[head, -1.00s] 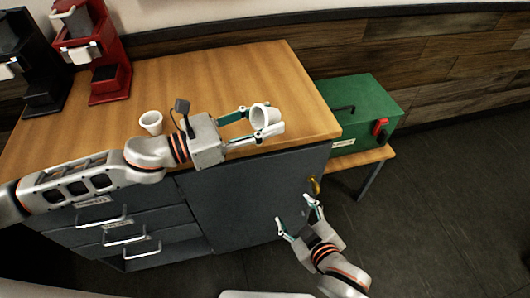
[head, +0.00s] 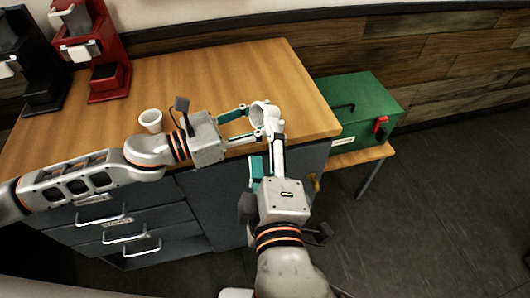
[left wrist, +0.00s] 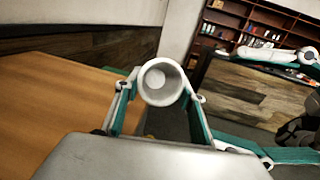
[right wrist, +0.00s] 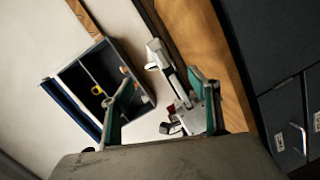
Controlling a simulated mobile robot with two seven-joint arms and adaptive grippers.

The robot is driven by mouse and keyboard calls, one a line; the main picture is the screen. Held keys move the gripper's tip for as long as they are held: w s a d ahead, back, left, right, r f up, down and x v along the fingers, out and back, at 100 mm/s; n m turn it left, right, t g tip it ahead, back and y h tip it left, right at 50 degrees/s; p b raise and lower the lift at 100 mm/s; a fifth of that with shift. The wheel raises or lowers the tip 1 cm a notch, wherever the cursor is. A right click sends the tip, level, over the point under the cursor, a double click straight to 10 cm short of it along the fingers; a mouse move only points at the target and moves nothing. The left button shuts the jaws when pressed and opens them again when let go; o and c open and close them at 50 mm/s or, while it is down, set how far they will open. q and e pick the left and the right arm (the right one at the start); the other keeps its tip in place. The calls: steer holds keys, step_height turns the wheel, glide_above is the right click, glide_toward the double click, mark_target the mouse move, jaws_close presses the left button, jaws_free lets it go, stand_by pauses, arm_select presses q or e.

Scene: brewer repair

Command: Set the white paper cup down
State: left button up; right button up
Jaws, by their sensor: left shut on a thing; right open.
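My left gripper (head: 260,122) is shut on a white paper cup (head: 264,110) above the counter's front right part. In the left wrist view the cup (left wrist: 161,82) sits between the two fingers, its mouth turned toward the camera. I cannot tell whether it touches the counter. A second white cup (head: 151,121) stands upright on the counter (head: 200,75), behind my left arm. My right gripper (head: 267,158) is open just below the left one, at the counter's front edge, with one finger overlapping the left gripper in the head view.
A red brewer (head: 95,50) and a black brewer (head: 35,60) stand at the counter's back left. A green toolbox (head: 355,108) sits on a low bench to the right. Drawers and a cabinet are under the counter. The counter's middle is clear.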

mark_target(258, 110)
steer(key=x, duration=1)
steer(key=shift+f, duration=0.1)
steer(key=c, duration=1.2)
arm_select(q)
steer(key=o, duration=0.8)
steer(key=shift+v, duration=4)
